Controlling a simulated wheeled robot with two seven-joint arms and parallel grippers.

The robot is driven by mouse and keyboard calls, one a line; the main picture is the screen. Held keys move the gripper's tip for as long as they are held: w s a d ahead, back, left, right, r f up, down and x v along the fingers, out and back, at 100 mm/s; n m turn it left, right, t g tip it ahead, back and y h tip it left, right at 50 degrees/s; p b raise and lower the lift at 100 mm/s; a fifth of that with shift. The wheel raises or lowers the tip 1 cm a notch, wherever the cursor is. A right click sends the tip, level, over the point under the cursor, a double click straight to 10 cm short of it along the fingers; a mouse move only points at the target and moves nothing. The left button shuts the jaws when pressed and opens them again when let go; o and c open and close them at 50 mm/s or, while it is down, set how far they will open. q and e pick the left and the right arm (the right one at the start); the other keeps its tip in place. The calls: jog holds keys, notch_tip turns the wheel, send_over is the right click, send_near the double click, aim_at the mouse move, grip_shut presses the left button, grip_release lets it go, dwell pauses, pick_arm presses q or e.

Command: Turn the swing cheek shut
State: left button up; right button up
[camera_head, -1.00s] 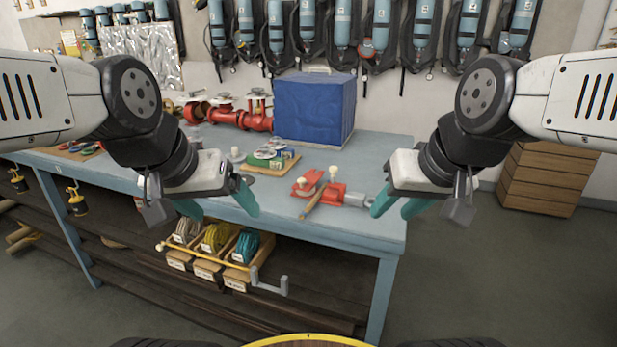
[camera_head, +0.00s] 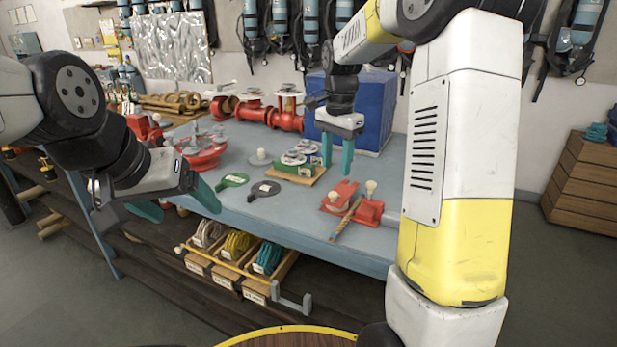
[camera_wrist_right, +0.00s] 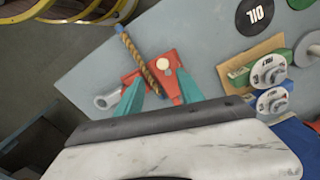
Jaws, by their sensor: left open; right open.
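A red block (camera_head: 368,214) with a pale knob lies near the front edge of the table. A flat red plate (camera_head: 343,192) sticks out from it at an angle, probably the swing cheek. In the right wrist view the red block (camera_wrist_right: 166,72), rope (camera_wrist_right: 138,60) and a grey eye (camera_wrist_right: 106,100) show past the fingers. My right gripper (camera_head: 337,168) is open above and just behind the red plate, with nothing between its fingers. My left gripper (camera_head: 180,204) is open and empty at the table's front left.
A wooden board (camera_head: 295,174) with green-and-white reels stands left of the right gripper. A blue box (camera_head: 378,108) is behind it. Green (camera_head: 232,181) and dark (camera_head: 263,190) tags lie on the table. Red pipework (camera_head: 268,112) stands at the back.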

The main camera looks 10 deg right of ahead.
aim_at(333, 193)
jog(key=shift+w+a+f, duration=0.1)
jog(key=shift+w+f, duration=0.25)
jog(key=shift+f, duration=0.35)
notch_tip(333, 193, down, 7)
jog(key=shift+r, duration=0.15)
grip_shut()
dwell(1.0)
